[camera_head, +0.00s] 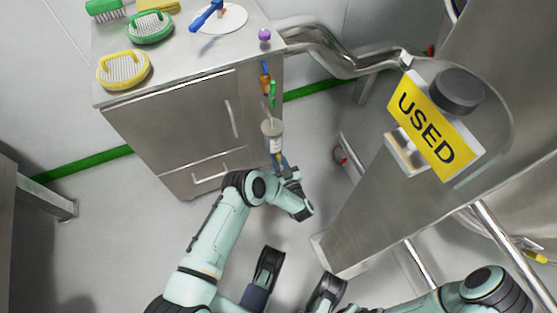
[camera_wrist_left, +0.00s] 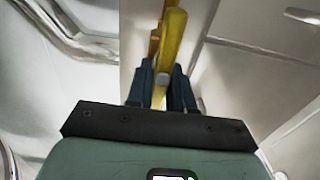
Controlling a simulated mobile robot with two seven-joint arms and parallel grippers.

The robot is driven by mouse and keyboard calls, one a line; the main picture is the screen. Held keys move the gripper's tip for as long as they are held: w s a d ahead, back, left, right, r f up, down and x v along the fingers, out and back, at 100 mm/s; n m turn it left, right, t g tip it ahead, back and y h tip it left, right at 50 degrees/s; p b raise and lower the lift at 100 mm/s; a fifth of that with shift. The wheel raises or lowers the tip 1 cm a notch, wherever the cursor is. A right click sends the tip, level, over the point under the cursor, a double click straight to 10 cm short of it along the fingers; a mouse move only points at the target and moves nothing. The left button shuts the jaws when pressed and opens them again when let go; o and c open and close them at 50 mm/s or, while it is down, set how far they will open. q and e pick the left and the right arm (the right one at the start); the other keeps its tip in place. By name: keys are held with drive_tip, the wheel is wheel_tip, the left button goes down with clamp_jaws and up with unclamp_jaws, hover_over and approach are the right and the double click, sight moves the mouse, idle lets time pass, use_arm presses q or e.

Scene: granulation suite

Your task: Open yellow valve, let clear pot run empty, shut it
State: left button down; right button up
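A small clear, greyish pot (camera_head: 272,130) with a pale label hangs upright on the right side of the steel cabinet in the head view. Its fill level is too small to tell. The yellow valve handle (camera_wrist_left: 172,35) runs through the middle of the left wrist view, with a round grey pin on it. My left gripper (camera_head: 287,166) is below the pot. In the wrist view its dark fingers lie close on both sides of the yellow handle and look shut on it.
Orange-blue (camera_head: 265,78) and green (camera_head: 273,94) fittings sit above the pot. The steel cabinet (camera_head: 180,125) carries brushes and a purple knob (camera_head: 264,35). A large steel vessel with a yellow USED sign (camera_head: 433,126) stands right. A bent pipe (camera_head: 335,55) runs between them.

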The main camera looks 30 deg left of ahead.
use_arm(q)
drive_tip(key=shift+m, duration=0.3)
use_arm(e)
drive_tip(key=shift+w+r, duration=0.1)
drive_tip(key=shift+w, duration=0.05)
use_arm(q)
drive_tip(key=shift+w+d+m, duration=0.1)
drive_tip(key=shift+d+m, duration=0.05)
drive_tip(key=shift+m, duration=0.85)
drive_tip(key=m, duration=0.2)
drive_tip(key=shift+f+m, duration=0.1)
drive_tip(key=shift+m, duration=0.2)
drive_tip(key=m, duration=0.7)
drive_tip(key=shift+w+d+f+b, duration=0.2)
drive_tip(key=shift+f+b, duration=0.1)
drive_tip(key=shift+b, duration=0.1)
drive_tip(key=m, duration=0.3)
drive_tip(key=shift+f, duration=0.2)
drive_tip(key=shift+f+m, duration=0.1)
drive_tip(key=shift+m, duration=1.2)
use_arm(e)
drive_tip(key=shift+s+d+f+g, duration=0.15)
drive_tip(key=shift+s+f, duration=0.1)
drive_tip(key=shift+s, duration=0.25)
drive_tip(key=shift+s+a+f+g, duration=0.1)
drive_tip(key=shift+s+f+g, duration=0.1)
drive_tip(key=shift+s, duration=0.25)
use_arm(q)
drive_tip(key=c, duration=1)
unclamp_jaws()
